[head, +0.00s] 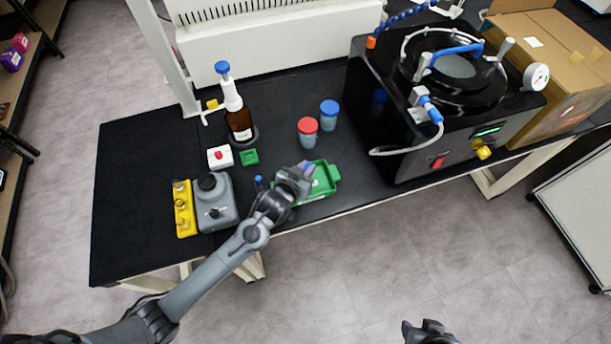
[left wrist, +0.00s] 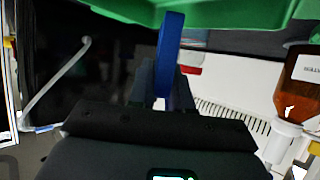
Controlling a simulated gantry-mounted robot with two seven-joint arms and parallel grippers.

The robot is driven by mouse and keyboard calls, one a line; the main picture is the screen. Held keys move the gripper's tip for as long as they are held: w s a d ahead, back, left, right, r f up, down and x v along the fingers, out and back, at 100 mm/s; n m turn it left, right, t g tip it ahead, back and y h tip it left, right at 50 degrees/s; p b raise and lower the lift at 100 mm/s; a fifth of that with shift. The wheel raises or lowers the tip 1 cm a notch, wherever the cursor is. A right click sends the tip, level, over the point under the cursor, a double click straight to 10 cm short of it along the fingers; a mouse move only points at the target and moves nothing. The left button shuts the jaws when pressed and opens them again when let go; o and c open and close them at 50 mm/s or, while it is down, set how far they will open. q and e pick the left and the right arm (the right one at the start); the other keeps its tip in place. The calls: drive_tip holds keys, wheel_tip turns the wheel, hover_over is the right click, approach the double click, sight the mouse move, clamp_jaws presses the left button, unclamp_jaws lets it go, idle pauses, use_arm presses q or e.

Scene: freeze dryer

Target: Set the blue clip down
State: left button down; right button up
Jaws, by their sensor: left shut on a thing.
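The blue clip (head: 309,169) is held in my left gripper (head: 304,174), over the green tray (head: 331,172) near the bench's front edge. In the left wrist view the clip (left wrist: 171,50) stands as a narrow blue strip between the dark fingers of the left gripper (left wrist: 166,82), which are shut on it. The green tray (left wrist: 240,12) fills the top of that view. I cannot tell whether the clip touches the tray. My right gripper (head: 428,329) shows only partly at the bottom edge; its jaw state is unclear.
A red-capped jar (head: 307,128) and a blue-capped jar (head: 329,112) stand behind the tray. The brown bottle (head: 239,122), a grey device (head: 212,203) and a yellow block (head: 183,208) are left. The black freeze dryer (head: 400,140) stands right. The bench's far left is clear.

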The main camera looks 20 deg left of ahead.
use_arm(q)
drive_tip(key=shift+f+b, duration=0.35)
drive_tip(key=shift+f, duration=1.7)
drive_tip(key=shift+f, duration=0.15)
drive_tip(key=c, duration=1.1)
unclamp_jaws()
drive_tip(key=shift+o, duration=0.2)
